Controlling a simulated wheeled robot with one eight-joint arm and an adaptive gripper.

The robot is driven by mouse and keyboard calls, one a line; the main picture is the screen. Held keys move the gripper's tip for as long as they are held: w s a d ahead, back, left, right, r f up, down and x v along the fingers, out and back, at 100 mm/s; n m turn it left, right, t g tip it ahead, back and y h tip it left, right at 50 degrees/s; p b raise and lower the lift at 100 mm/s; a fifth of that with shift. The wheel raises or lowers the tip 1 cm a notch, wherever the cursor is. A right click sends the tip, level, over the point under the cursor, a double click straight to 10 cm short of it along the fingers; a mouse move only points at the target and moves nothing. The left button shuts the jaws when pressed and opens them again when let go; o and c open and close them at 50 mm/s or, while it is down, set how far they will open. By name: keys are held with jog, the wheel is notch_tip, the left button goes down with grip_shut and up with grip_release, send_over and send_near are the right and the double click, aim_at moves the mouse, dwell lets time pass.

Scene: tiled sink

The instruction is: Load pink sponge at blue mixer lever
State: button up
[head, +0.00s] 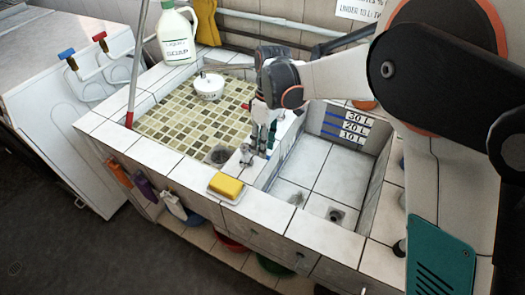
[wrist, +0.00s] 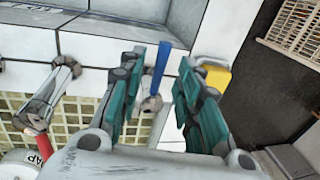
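No pink sponge shows in either view. A yellow sponge (head: 226,186) lies on a white dish at the front rim of the sink; a yellow block also shows in the wrist view (wrist: 215,78), beyond the right finger. A blue lever (wrist: 161,66) stands on a chrome mixer (wrist: 151,103). My gripper (wrist: 160,74) is open, with teal fingers either side of the blue lever as seen from the wrist; I cannot tell whether they touch it. In the head view my gripper (head: 262,140) is over the divider between the basins, and the blue lever cannot be made out.
A second chrome mixer (wrist: 52,95) has a red lever (wrist: 38,143). A white round container (head: 209,86) stands in the left mosaic basin. The right basin (head: 325,170) is mostly clear. A soap jug (head: 176,35) stands on the back rim. Bottles (head: 145,188) hang in front.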

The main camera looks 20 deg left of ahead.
jog(key=shift+s+f, duration=0.15)
jog(key=shift+f, duration=0.7)
jog(key=shift+c, duration=0.2)
grip_shut()
jog(key=shift+s, duration=0.1)
jog(key=shift+s+a+m+y+p, duration=0.15)
jog(key=shift+s+m, duration=0.25)
jog(key=shift+m, duration=0.45)
jog(key=shift+s+m+y+p, duration=0.2)
jog(key=shift+s+m, duration=0.15)
jog(key=shift+m, duration=0.5)
jog(key=shift+o, duration=0.2)
grip_release()
